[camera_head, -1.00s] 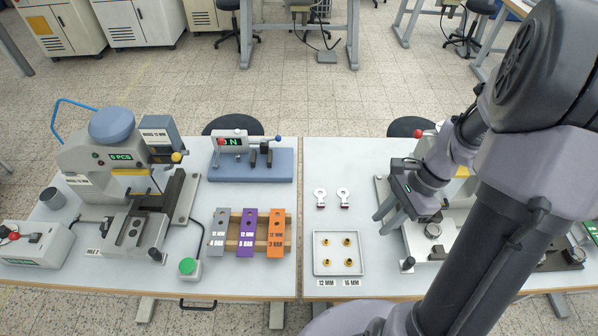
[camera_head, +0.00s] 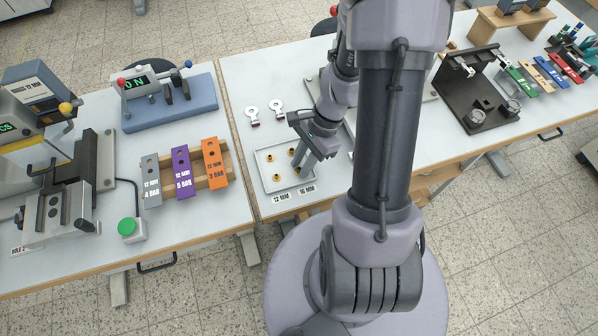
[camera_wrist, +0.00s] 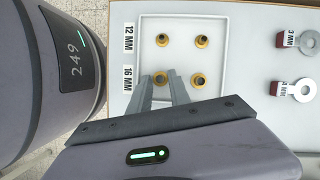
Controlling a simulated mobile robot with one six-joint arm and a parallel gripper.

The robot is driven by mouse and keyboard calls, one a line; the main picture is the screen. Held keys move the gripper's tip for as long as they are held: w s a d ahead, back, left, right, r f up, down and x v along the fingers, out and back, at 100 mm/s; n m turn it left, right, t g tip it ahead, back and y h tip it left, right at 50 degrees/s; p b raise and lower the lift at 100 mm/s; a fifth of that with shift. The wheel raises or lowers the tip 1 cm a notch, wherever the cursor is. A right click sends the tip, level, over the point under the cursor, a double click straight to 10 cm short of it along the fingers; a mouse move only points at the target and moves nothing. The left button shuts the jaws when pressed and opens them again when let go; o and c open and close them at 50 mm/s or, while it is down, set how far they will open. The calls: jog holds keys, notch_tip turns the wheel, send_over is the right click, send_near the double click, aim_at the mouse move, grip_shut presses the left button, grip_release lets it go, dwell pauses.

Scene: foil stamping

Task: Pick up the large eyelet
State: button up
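Several brass eyelets stand in a shallow white tray; the wrist view shows two rows. The row by the "16 MM" label holds a near-label large eyelet (camera_wrist: 160,76) and a second large eyelet (camera_wrist: 198,80). The row by the "12 MM" label holds small eyelets (camera_wrist: 162,40) (camera_wrist: 202,42). My gripper (camera_wrist: 160,78) is open and empty, its two fingers apart. In the picture, the near-label large eyelet lies between the fingertips; the height above it is unclear. In the head view my gripper (camera_head: 308,167) is over the right side of the tray (camera_head: 262,184).
Two ring-shaped metal pieces (camera_head: 253,112) (camera_head: 277,106) lie behind the tray. A wooden rack (camera_head: 217,172) with grey, purple and orange blocks and a green button (camera_head: 127,226) are on the left table. A black fixture (camera_head: 478,116) stands farther right.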

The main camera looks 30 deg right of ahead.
jog(key=shift+r, duration=0.1)
grip_shut()
jog(key=shift+r+p, duration=0.45)
jog(key=shift+r, duration=0.15)
notch_tip(320, 180, up, 2)
jog(key=shift+r+p, duration=0.25)
jog(key=shift+p, duration=0.55)
jog(key=s+d+r+p, duration=0.1)
jog(key=s+d, duration=0.5)
jog(key=s, duration=0.8)
jog(key=shift+s+r+p, duration=0.15)
jog(key=shift+s+p, duration=0.25)
jog(key=shift+p, duration=0.45)
jog(key=shift+d+r, duration=0.1)
jog(key=shift+r, duration=0.05)
jog(key=shift+r+p, duration=1.3)
jog(key=shift+r, duration=0.05)
jog(key=shift+r, duration=0.1)
